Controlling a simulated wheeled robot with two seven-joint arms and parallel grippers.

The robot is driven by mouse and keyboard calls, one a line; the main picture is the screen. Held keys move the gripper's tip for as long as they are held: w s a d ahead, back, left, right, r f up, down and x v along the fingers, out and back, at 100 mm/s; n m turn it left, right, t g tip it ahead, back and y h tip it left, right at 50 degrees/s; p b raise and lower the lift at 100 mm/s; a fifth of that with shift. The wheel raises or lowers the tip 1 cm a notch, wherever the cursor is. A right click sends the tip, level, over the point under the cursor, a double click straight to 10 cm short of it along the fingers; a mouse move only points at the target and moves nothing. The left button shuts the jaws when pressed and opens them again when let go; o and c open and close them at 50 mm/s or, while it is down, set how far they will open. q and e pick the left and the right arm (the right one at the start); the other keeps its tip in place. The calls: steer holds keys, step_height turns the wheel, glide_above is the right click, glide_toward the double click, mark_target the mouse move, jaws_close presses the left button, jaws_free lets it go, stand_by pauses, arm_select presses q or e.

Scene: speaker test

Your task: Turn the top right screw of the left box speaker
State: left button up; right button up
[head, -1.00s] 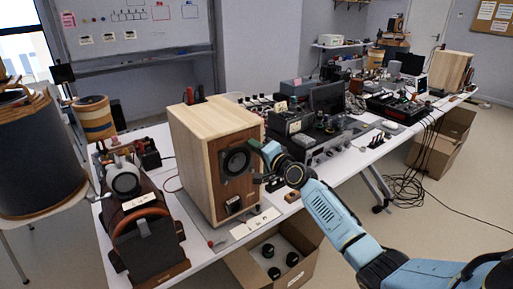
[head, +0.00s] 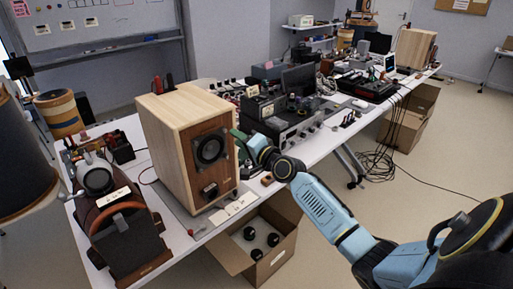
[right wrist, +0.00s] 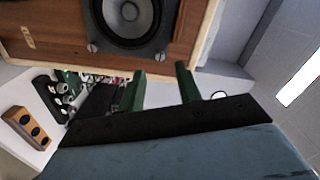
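The left box speaker (head: 162,152), pale wood with a brown front, stands upright on the white table. Its round black driver (head: 211,149) sits in a dark square plate. In the right wrist view the driver (right wrist: 127,14) shows at the top, with the top right screw (right wrist: 160,54) and the bottom right screw (right wrist: 93,47) at the plate's near corners. My right gripper (head: 240,138) is beside the driver's right side. In the right wrist view its two green fingers (right wrist: 160,70) are apart and empty, tips just short of the top right screw. My left gripper is not in view.
Electronic equipment (head: 290,115) stands close to the right of the speaker. A small wooden block with holes (right wrist: 27,128) lies on the table. A brown device (head: 125,225) stands to the left. An open cardboard box (head: 275,262) is below the table edge. Another box speaker (head: 416,48) is far right.

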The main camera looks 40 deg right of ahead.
steer(key=s, duration=0.8)
steer(key=shift+s+d, duration=0.15)
steer(key=shift+d, duration=0.15)
steer(key=s+a+f+n+g, duration=0.1)
steer(key=s+f+n+g, duration=0.2)
steer(key=f, duration=0.9)
steer(key=s+a+f+n+g+h, duration=0.1)
steer(key=s+a+f+g, duration=0.15)
steer(key=s+f, duration=0.65)
steer(key=s+f+n+g, duration=0.1)
steer(key=f+g, duration=0.2)
steer(key=f, duration=1.3)
steer(key=s+a+f+n+g, duration=0.2)
steer(key=s+f, duration=0.4)
steer(key=s, duration=0.5)
steer(key=s+a+f+n+g, duration=0.3)
steer(key=s+a+f+n, duration=0.2)
steer(key=s, duration=0.7)
steer(key=s+a+f+n+g, duration=0.3)
steer(key=s+a+f, duration=0.2)
steer(key=s+f, duration=0.3)
steer(key=s, duration=0.3)
steer(key=shift+s+b, duration=0.3)
steer(key=shift+s, duration=0.05)
